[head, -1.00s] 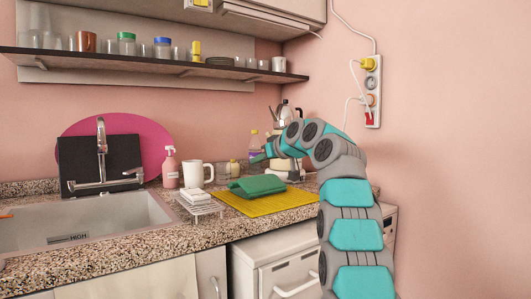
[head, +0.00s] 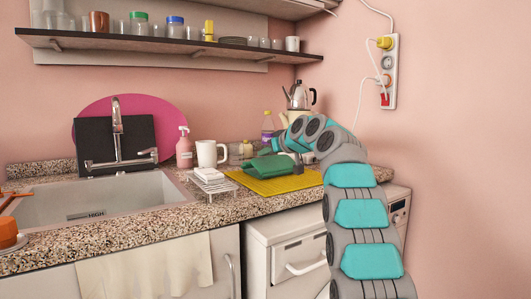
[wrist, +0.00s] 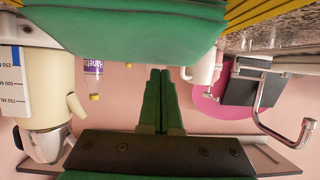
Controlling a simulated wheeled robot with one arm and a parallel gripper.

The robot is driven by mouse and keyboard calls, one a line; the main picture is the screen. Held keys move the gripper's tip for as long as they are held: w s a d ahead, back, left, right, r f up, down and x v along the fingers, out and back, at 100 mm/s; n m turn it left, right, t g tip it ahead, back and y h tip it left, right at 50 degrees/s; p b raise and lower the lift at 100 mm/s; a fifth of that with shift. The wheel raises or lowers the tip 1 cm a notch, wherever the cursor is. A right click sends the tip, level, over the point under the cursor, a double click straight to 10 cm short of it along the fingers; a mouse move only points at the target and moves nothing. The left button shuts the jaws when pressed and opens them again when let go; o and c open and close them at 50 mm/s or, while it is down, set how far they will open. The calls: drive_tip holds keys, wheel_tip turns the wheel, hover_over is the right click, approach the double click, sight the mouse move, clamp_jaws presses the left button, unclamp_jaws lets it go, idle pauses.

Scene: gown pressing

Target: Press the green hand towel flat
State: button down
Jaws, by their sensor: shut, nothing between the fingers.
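The green hand towel (head: 268,168) lies folded in a wedge-shaped heap on the yellow ribbed mat (head: 292,185) on the counter. In the wrist view, which is upside down, the towel (wrist: 125,28) fills the top, close to the fingers. My gripper (wrist: 160,72) has green fingers held together with nothing between them. The fingertips point toward the towel and appear apart from it. In the head view my arm bends over behind the towel, and the fingers are hard to tell from the green cloth.
A white mug (head: 208,153) and a small rack with a white stack (head: 211,180) stand left of the mat. A kettle (head: 300,97) and a purple-labelled bottle (head: 267,126) are behind. The sink (head: 110,195) is at left. A shelf (head: 180,47) hangs above.

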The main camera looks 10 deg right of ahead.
sight(261, 158)
drive_tip(key=shift+f, duration=0.1)
drive_tip(key=shift+w+a+f, duration=0.25)
drive_tip(key=shift+w, duration=0.15)
drive_tip(key=shift+w+a+f+b, duration=0.25)
drive_tip(key=shift+w+f+b, duration=0.35)
drive_tip(key=shift+f, duration=0.25)
drive_tip(key=shift+r, duration=0.1)
idle(0.5)
